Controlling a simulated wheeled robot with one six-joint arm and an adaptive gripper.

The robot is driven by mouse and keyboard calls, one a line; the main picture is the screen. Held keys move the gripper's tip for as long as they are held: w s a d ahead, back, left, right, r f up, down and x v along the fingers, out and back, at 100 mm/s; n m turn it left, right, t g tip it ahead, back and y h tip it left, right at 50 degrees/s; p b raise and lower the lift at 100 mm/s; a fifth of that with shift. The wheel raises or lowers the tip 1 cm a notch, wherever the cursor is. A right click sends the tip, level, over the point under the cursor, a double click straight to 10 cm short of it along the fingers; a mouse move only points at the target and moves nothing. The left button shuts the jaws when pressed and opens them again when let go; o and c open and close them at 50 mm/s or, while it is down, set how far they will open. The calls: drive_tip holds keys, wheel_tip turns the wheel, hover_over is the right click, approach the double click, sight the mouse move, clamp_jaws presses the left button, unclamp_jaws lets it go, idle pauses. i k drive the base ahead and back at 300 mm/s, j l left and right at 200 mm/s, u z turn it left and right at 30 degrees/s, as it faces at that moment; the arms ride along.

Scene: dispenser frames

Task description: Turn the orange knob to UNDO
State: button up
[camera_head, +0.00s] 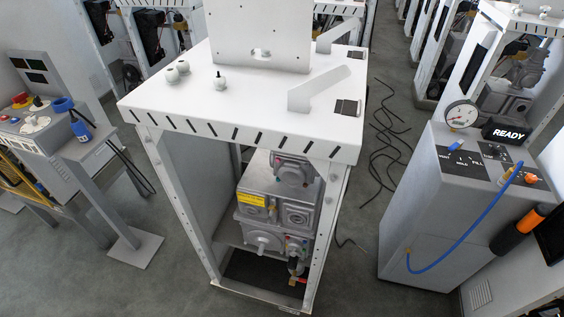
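A small orange knob (531,178) sits on the top panel of the grey cabinet (425,210) at the right. It is small in the picture, and its pointer direction and any UNDO marking cannot be read. My gripper does not show in this view.
The cabinet top also carries a round gauge (461,114), a lit READY display (504,133) and a blue lever (456,145). A blue hose (462,245) loops down its front. An orange and black cylinder (517,230) is beside it. A white-topped frame (240,108) fills the middle.

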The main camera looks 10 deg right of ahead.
sight(531, 179)
drive_tip(key=i, duration=0.65)
drive_tip(key=z, duration=1.5)
drive_tip(key=i+l, duration=0.05)
